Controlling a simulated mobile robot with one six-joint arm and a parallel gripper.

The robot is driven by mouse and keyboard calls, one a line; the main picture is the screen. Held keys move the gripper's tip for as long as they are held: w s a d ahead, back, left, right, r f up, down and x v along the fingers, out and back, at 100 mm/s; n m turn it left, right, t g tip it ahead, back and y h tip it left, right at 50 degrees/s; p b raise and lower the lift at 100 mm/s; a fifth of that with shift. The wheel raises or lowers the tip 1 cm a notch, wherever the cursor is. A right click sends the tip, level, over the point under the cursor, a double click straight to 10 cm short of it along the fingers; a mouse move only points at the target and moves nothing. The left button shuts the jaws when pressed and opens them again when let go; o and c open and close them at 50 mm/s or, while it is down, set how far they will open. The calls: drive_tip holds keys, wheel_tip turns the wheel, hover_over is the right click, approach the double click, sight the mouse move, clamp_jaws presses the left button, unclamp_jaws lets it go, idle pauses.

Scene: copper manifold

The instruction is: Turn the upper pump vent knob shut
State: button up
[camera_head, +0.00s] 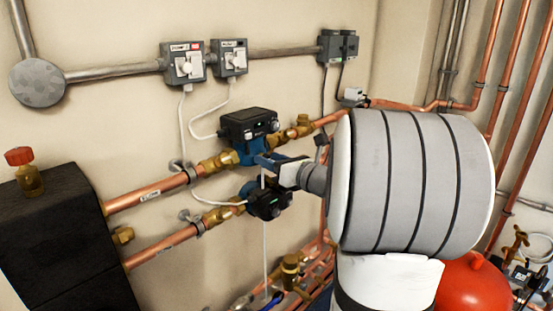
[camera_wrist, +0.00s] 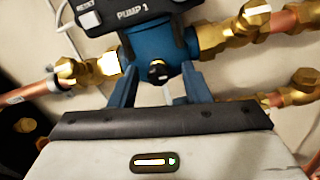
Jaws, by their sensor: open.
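The upper pump (camera_head: 248,135) has a blue body and a black control head. It sits in the upper copper pipe run, and the wrist view shows it labelled PUMP 1 (camera_wrist: 150,38). A small dark knob with a pale mark, seemingly the vent knob (camera_wrist: 157,71), is on the lower part of the blue body. My gripper (camera_wrist: 160,85) is open, with one blue-grey finger on each side below the knob. I cannot tell whether the fingers touch it. In the head view my gripper (camera_head: 267,165) is just below the upper pump, and the knob is hidden.
A lower pump (camera_head: 264,201) sits close beneath my gripper. Brass fittings (camera_head: 222,161) and copper pipes (camera_head: 150,192) flank the pumps. Thin white cables (camera_head: 196,132) hang from the wall switches (camera_head: 183,65). A red vessel (camera_head: 472,288) stands at the lower right.

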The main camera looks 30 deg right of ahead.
drive_tip(key=c, duration=0.9)
drive_tip(key=shift+d+r, duration=0.1)
drive_tip(key=shift+d, duration=0.2)
drive_tip(key=shift+a, duration=0.3)
clamp_jaws()
drive_tip(key=shift+n+b, duration=9.2)
drive_tip(key=shift+b, duration=3.8)
